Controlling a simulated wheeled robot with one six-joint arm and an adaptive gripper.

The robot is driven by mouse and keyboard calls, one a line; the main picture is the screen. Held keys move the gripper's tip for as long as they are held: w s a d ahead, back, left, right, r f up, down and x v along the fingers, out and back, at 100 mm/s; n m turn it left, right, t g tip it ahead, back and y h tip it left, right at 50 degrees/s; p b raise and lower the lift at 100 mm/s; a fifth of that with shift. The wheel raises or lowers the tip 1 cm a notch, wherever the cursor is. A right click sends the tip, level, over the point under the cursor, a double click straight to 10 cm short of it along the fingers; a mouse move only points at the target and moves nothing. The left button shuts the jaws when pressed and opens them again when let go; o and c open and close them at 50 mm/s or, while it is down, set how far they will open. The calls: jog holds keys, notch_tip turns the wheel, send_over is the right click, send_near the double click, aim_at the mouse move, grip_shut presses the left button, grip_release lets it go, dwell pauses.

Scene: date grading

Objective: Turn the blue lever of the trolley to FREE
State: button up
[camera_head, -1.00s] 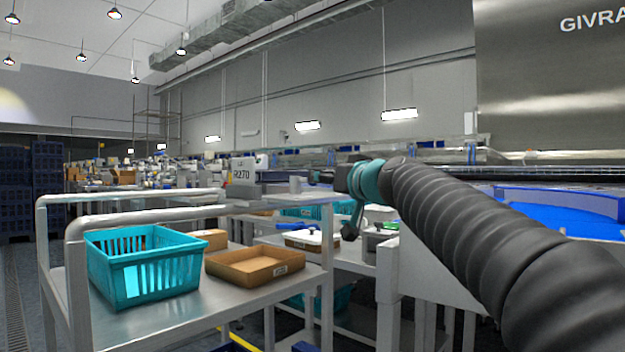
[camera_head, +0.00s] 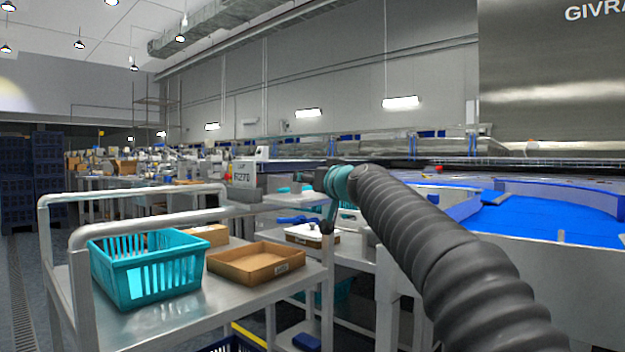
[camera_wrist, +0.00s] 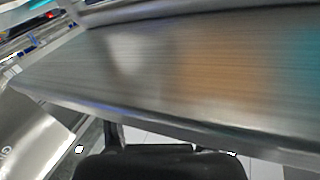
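The metal trolley (camera_head: 190,318) stands at the left and front in the head view, with pale tube handles and a flat shelf. I cannot make out its blue lever for certain in either view. A small blue piece (camera_head: 306,342) shows low by the trolley's right side; I cannot tell what it is. My gripper (camera_head: 327,226) hangs small and dark beyond the trolley's right corner, below the teal wrist joint. In the wrist view its black body fills the bottom edge, with a blurred metal surface ahead; its finger opening is unclear.
On the trolley are a teal basket (camera_head: 150,268) and a shallow brown box (camera_head: 255,264). Behind stands a table with a white tray (camera_head: 312,236) and blue items. A machine with a blue surface (camera_head: 530,215) takes up the right. Floor shows at the far left.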

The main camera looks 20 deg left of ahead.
grip_shut()
jog(key=shift+w+d+n+g+y+b, duration=0.15)
jog(key=shift+w+n+g+y+b, duration=0.1)
jog(key=shift+n+g+y+b, duration=0.25)
jog(key=shift+w+n+g+y+b, duration=0.25)
jog(key=shift+n+g+y+b, duration=0.15)
jog(key=shift+g, duration=0.2)
jog(key=shift+w+r+n+g+y+p, duration=0.15)
jog(key=shift+w+n+g+y+p, duration=0.2)
jog(key=shift+n+g+y+p, duration=0.4)
jog(key=g+p, duration=0.1)
jog(key=n+g+p, duration=0.1)
jog(key=w+n+g+y+p, duration=0.1)
jog(key=g+p, duration=0.1)
jog(key=shift+r, duration=0.25)
jog(key=n+g+p, duration=0.1)
jog(key=g+p, duration=0.1)
jog(key=p, duration=0.1)
jog(key=shift+w+f+n+y, duration=0.15)
jog(key=shift+w+n+y, duration=0.1)
jog(key=shift+n+y, duration=0.1)
jog(key=shift+f, duration=0.1)
jog(key=shift+f+g+p, duration=0.1)
jog(key=shift+g+p, duration=0.15)
jog(key=shift+p, duration=0.05)
